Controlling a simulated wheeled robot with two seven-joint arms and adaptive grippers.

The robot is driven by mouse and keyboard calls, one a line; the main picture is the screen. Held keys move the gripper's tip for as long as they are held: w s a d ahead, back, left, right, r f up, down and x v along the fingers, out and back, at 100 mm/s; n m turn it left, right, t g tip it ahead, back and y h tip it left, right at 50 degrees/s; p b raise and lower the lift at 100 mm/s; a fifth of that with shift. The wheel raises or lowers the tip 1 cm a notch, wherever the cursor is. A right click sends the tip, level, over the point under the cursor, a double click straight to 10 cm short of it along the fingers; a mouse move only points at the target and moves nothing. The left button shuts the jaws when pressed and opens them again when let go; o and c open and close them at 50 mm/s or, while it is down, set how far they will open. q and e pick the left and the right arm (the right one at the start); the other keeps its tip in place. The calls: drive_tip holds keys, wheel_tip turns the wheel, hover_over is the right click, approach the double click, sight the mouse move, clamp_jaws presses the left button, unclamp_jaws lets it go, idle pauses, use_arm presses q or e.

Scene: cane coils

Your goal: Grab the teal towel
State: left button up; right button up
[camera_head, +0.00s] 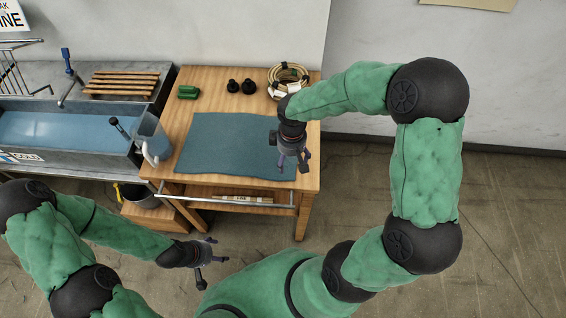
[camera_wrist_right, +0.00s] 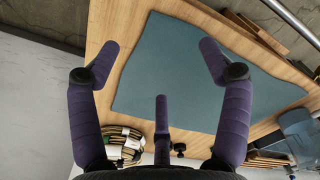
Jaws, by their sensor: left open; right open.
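The teal towel (camera_head: 222,143) lies flat, spread over the wooden table (camera_head: 182,95). It also shows in the right wrist view (camera_wrist_right: 165,75), where one edge runs close to the table's bare wood. My right gripper (camera_head: 293,163) is open and empty above the towel's right side, and it hides part of that edge. In the right wrist view the open fingers (camera_wrist_right: 155,60) spread over the towel; I cannot tell the exact gap to the cloth. My left gripper (camera_head: 215,262) is open and empty in front of the table, away from the towel.
A clear pitcher (camera_head: 152,139) stands at the left. A sink of water (camera_head: 60,130) adjoins the table. A rail (camera_head: 230,202) runs along the front. Floor at right is clear.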

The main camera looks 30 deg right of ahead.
sight(291, 180)
wheel_tip(291, 180, down, 10)
drive_tip(key=b, duration=0.8)
drive_tip(key=shift+s, duration=0.15)
drive_tip(key=shift+f, duration=0.1)
drive_tip(key=shift+f, duration=0.1)
drive_tip(key=shift+s, duration=0.1)
drive_tip(key=c, duration=0.8)
drive_tip(key=shift+s+a+f, duration=0.1)
drive_tip(key=shift+s+f, duration=0.15)
clamp_jaws()
wheel_tip(291, 180, up, 12)
drive_tip(key=p, duration=0.9)
drive_tip(key=shift+w+r, duration=0.2)
drive_tip(key=shift+w, duration=0.1)
